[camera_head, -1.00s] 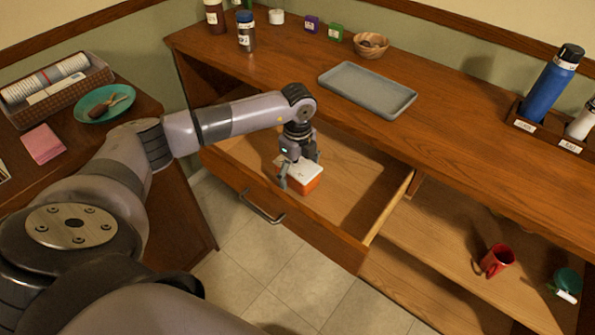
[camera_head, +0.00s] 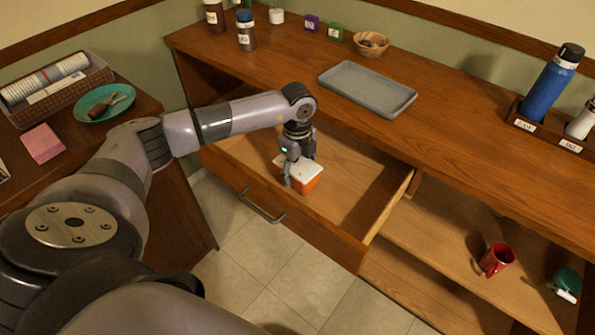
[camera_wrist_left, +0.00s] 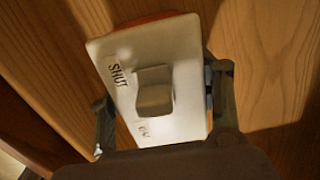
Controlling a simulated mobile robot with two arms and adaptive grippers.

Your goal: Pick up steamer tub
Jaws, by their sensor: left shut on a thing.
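The steamer tub (camera_head: 308,183), an orange box with a white lid, sits inside the open drawer, towards its left part. In the left wrist view its white lid (camera_wrist_left: 183,50) has a brownish-grey raised tab in the middle and dark lettering that reads "SHUT" at one end; other lettering is hard to read. My left gripper (camera_head: 301,173) points down over the tub and is shut on it, with one finger on each side in the left wrist view (camera_wrist_left: 165,115). Whether the tub touches the drawer floor I cannot tell. My right gripper is not in view.
The open drawer (camera_head: 355,200) is otherwise empty, its walls around the tub. The countertop (camera_head: 440,130) overhangs behind, with a grey tray (camera_head: 367,88) and wooden bowl (camera_head: 371,45). A red mug (camera_head: 496,260) stands on the shelf at the lower right.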

